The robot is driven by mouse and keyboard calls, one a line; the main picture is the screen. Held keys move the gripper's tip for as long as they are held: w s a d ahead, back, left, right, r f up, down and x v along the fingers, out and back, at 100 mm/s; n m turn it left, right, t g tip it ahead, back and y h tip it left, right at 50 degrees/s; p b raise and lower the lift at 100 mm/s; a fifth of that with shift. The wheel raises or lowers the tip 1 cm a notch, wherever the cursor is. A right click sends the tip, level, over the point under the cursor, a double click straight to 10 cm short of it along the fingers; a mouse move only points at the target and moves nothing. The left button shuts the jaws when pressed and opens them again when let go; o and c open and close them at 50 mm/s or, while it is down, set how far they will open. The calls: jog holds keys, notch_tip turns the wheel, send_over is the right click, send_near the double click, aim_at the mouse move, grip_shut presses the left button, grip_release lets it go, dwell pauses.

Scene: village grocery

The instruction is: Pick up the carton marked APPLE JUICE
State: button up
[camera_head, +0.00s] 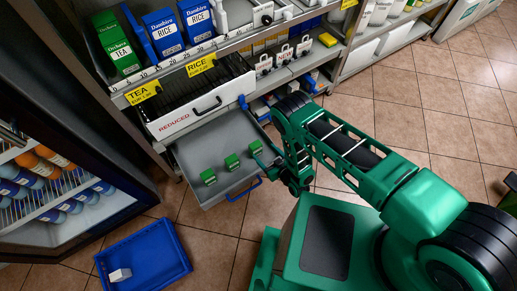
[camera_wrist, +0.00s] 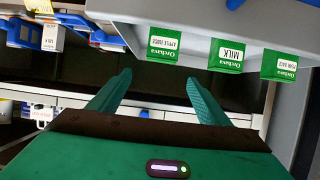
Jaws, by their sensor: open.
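The green carton marked APPLE JUICE (camera_wrist: 162,48) shows upside down at the top of the wrist view, in a grey pull-out drawer (camera_wrist: 195,45). Beside it are a green MILK carton (camera_wrist: 229,55) and a green carton marked as pear juice (camera_wrist: 282,65). My gripper (camera_wrist: 158,76) is open and empty, its fingers pointing toward the apple juice carton, apart from it. In the head view my gripper (camera_head: 268,160) is at the drawer's right side, close to the rightmost carton (camera_head: 255,148), which seems to be the apple juice; labels are unreadable there.
The drawer (camera_head: 225,185) stands open below a shelf with a REDUCED label (camera_head: 174,127), its blue handle (camera_head: 243,190) in front. A blue crate (camera_head: 160,262) with a small white box (camera_head: 119,275) sits on the floor. A glass-fronted fridge (camera_head: 60,190) stands left. Tiled floor is clear at right.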

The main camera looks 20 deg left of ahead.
aim_at(256, 144)
jog(key=x, duration=0.5)
jog(key=shift+s+a+f, duration=0.1)
jog(key=shift+f, duration=0.25)
jog(key=shift+f+x, duration=0.15)
jog(key=shift+x, duration=1.15)
jog(key=shift+f+x, duration=0.15)
jog(key=shift+x, duration=1.15)
jog(key=shift+d, duration=0.2)
jog(key=c, duration=1.3)
jog(key=shift+c, duration=0.8)
jog(key=shift+r, duration=0.15)
